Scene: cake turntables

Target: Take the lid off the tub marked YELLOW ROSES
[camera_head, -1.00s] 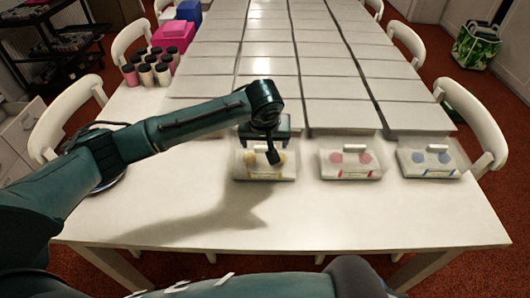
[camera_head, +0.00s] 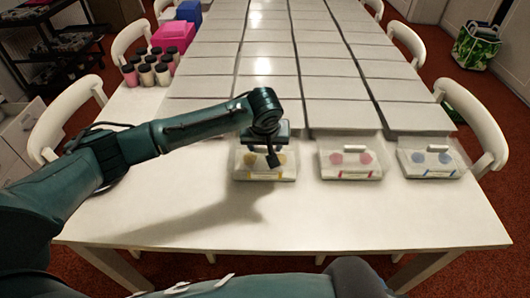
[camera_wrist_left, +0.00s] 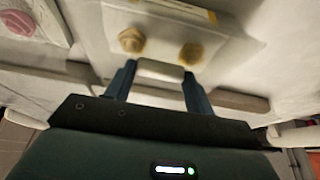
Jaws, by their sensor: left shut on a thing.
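The tub with yellow markings (camera_head: 264,175) stands at the left of a row of three on the white table, with two yellow roses showing through its clear lid. Its label is too small to read. My left gripper (camera_head: 268,152) is directly over it. In the left wrist view, my left gripper (camera_wrist_left: 158,82) has its fingers on either side of the lid's pale handle (camera_wrist_left: 160,70) and is shut on it. Yellow-brown roses (camera_wrist_left: 191,54) show just beyond. I cannot tell whether the lid is apart from the tub. My right gripper is not in view.
A tub with red markings (camera_head: 351,172) and one with blue markings (camera_head: 431,170) stand to the right. Flat grey-white panels (camera_head: 330,88) cover the table behind. Dark-capped jars (camera_head: 146,76) and a pink box (camera_head: 174,37) stand at back left. The front table is clear.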

